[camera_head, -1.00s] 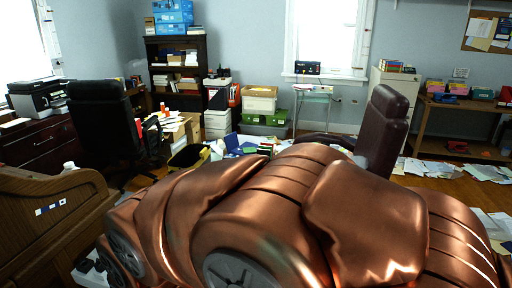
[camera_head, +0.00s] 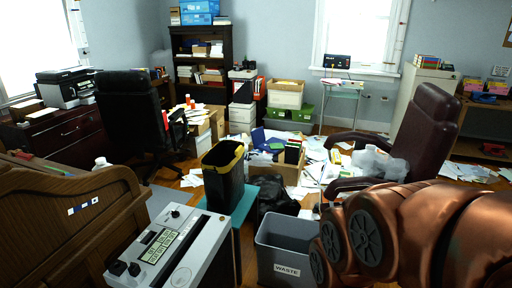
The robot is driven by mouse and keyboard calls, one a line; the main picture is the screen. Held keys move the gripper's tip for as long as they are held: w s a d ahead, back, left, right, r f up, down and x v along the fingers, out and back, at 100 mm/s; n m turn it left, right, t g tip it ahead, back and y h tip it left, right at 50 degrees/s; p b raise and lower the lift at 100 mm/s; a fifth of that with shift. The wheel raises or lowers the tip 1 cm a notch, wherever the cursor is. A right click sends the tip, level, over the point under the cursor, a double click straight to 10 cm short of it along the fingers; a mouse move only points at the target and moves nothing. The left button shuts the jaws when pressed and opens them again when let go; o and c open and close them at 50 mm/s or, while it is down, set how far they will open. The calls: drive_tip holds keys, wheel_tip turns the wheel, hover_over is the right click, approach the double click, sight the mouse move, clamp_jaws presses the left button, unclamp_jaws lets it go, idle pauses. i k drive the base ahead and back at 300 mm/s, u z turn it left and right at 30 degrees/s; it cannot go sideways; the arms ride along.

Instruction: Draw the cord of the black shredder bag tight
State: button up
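A crumpled black bag (camera_head: 274,197) lies on the floor in the middle of the head view, just right of a tall black bin with a yellow rim (camera_head: 223,182). It looks like the shredder bag. I cannot make out its cord or its mouth. A light grey machine with a dark panel, likely the shredder (camera_head: 172,250), stands in front at lower left. My copper-coloured arm fills the lower right. My gripper is not in view.
A grey bin marked WASTE (camera_head: 286,248) stands in front of the black bag, left of my arm. A brown chair (camera_head: 425,130) with a pale plastic bag (camera_head: 378,164) is at right. A wooden desk (camera_head: 75,215) is at left. Papers litter the floor behind.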

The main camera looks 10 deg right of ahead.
sight(238, 152)
drive_tip(key=z, duration=0.45)
drive_tip(key=i, duration=1.1)
drive_tip(key=u, duration=0.65)
